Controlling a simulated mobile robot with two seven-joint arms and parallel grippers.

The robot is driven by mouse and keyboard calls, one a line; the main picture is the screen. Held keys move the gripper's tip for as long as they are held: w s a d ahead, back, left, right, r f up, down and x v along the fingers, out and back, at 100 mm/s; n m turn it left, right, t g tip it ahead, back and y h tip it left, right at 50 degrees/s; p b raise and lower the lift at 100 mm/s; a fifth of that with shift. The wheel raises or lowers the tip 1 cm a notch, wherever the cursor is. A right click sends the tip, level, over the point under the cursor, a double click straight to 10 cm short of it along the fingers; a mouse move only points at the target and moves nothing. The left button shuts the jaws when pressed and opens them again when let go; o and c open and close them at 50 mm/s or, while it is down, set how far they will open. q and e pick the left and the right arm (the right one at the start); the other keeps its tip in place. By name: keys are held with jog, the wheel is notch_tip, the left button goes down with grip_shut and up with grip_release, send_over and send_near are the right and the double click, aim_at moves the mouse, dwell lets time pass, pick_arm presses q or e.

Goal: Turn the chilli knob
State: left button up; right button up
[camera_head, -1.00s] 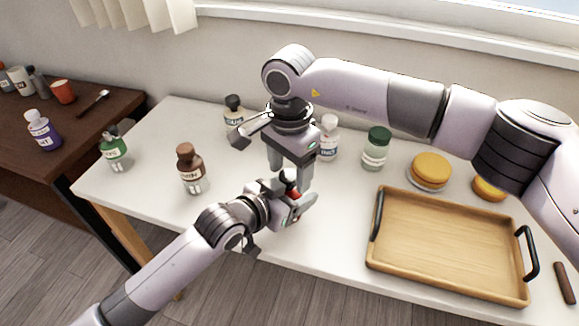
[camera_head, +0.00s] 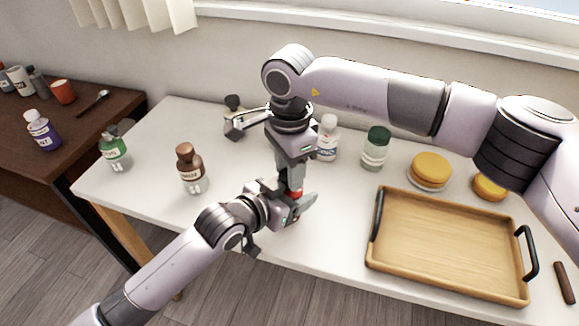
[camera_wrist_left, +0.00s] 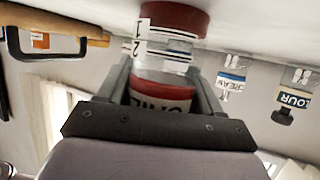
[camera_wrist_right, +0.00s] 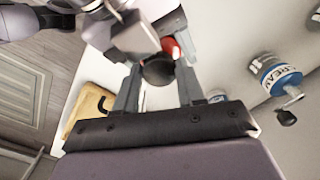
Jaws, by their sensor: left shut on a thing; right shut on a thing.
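The chilli jar shows as a small red patch (camera_head: 296,193) between my grippers in the head view, mostly hidden. The left wrist view, upside down, shows the chilli jar (camera_wrist_left: 166,65) with red ends, a clear band, a label reading "1" and "2" and a partly hidden name. My left gripper (camera_head: 288,204) is shut on its body from the side. My right gripper (camera_head: 292,184) points down from above and is shut on the dark round knob (camera_wrist_right: 158,70). The knob sits between its fingers in the right wrist view, with red jar parts beyond it.
A cream bottle (camera_head: 327,140), a green-lidded jar (camera_head: 376,148) and a dark-topped flour container (camera_head: 234,104) stand behind. A wooden tray (camera_head: 448,290) lies right. The table's front edge is close.

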jog(key=o, duration=1.1)
jog(key=shift+r, duration=0.1)
notch_tip(320, 180, up, 12)
